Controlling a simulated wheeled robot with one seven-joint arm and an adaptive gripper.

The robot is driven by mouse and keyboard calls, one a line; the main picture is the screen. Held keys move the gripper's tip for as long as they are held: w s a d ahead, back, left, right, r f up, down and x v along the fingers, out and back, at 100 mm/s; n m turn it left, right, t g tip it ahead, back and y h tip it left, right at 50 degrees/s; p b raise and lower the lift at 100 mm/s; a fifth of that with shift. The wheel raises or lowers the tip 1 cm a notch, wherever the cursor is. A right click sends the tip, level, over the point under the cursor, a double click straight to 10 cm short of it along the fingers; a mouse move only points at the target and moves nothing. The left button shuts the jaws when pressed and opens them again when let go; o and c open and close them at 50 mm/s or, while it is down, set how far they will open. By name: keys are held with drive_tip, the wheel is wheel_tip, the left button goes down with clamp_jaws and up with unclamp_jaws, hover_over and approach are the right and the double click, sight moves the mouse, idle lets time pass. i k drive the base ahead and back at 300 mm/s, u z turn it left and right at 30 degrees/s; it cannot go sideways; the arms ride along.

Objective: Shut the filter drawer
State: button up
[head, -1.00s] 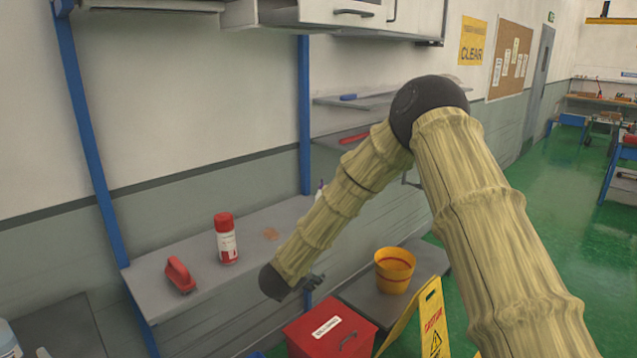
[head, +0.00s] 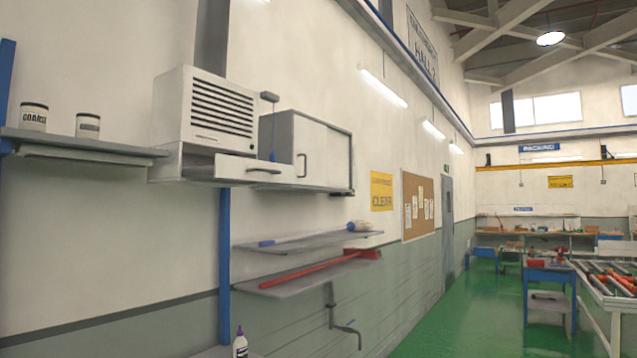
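The filter drawer (head: 235,170) is at the bottom of a white wall unit (head: 172,105) with dark louvres on its front, high on the left wall. The drawer stands out past the louvred face, and a strip of its open top shows, so it is partly open. Its front carries a dark bar handle (head: 264,171). How deep it is pulled out is hard to judge from this side angle. My gripper and arm are outside this view.
A grey-white cabinet (head: 325,155) with a handle hangs just right of the drawer. A shelf (head: 110,147) with two jars (head: 34,117) is at left. Below are shelves holding a long red tool (head: 315,270) and a brush (head: 358,226). Green floor (head: 440,320) is open at right.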

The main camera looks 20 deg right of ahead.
sight(232, 169)
drive_tip(key=z, duration=0.3)
drive_tip(key=k, duration=0.3)
drive_tip(key=u, duration=0.55)
drive_tip(key=i, duration=0.7)
drive_tip(key=u, duration=0.55)
drive_tip(key=i, duration=0.7)
drive_tip(key=z, duration=0.95)
drive_tip(key=i, duration=0.55)
drive_tip(key=z, duration=0.65)
